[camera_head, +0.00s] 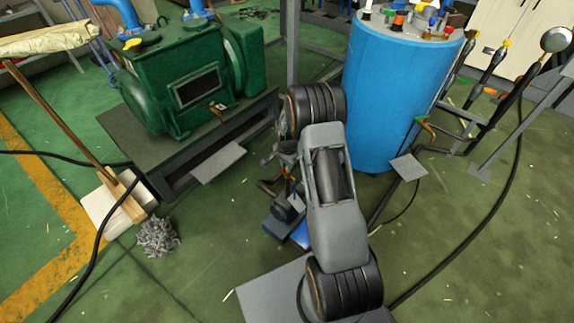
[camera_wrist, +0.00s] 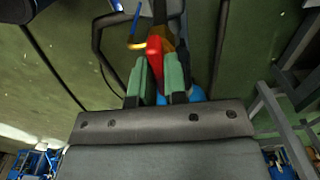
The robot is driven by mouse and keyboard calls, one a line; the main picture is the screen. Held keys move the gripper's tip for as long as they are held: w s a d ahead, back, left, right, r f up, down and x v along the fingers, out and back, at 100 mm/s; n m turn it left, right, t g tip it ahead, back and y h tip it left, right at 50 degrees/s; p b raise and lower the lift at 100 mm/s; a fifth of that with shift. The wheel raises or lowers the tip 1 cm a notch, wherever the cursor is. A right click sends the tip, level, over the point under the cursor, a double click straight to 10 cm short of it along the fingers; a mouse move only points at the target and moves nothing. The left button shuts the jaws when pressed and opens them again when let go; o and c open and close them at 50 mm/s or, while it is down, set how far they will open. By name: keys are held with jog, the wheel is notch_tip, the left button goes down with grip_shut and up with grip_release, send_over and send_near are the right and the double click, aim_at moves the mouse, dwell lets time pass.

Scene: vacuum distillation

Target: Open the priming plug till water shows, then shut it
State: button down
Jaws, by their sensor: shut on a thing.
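My gripper (camera_wrist: 157,75) has two green-padded fingers in the wrist view. They are closed on a red handle (camera_wrist: 154,46), whose end shows between and just beyond the fingers. This red handle appears to be the priming plug's, but its body is hidden. A brass-coloured part (camera_wrist: 160,33) sits behind it. In the head view a small red spot shows beside my wrist, left of my grey arm, and my arm hides most of that place. I cannot see any water at the plug in either view.
A green pump (camera_head: 165,90) stands on a dark plinth at the left. A large blue cylinder (camera_head: 390,95) stands close right of my arm.

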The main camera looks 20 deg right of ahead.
jog(key=m+p, duration=0.1)
jog(key=m, duration=0.3)
jog(key=shift+m, duration=0.3)
jog(key=m+p, duration=0.1)
jog(key=m, duration=0.8)
jog(key=shift+s+p, duration=0.1)
jog(key=shift+p, duration=0.2)
jog(key=shift+m, duration=2.2)
jog(key=c, duration=1.2)
grip_release()
jog(key=shift+o, duration=0.2)
notch_tip(320, 180, up, 14)
jog(key=p, duration=0.4)
jog(key=shift+f, duration=0.1)
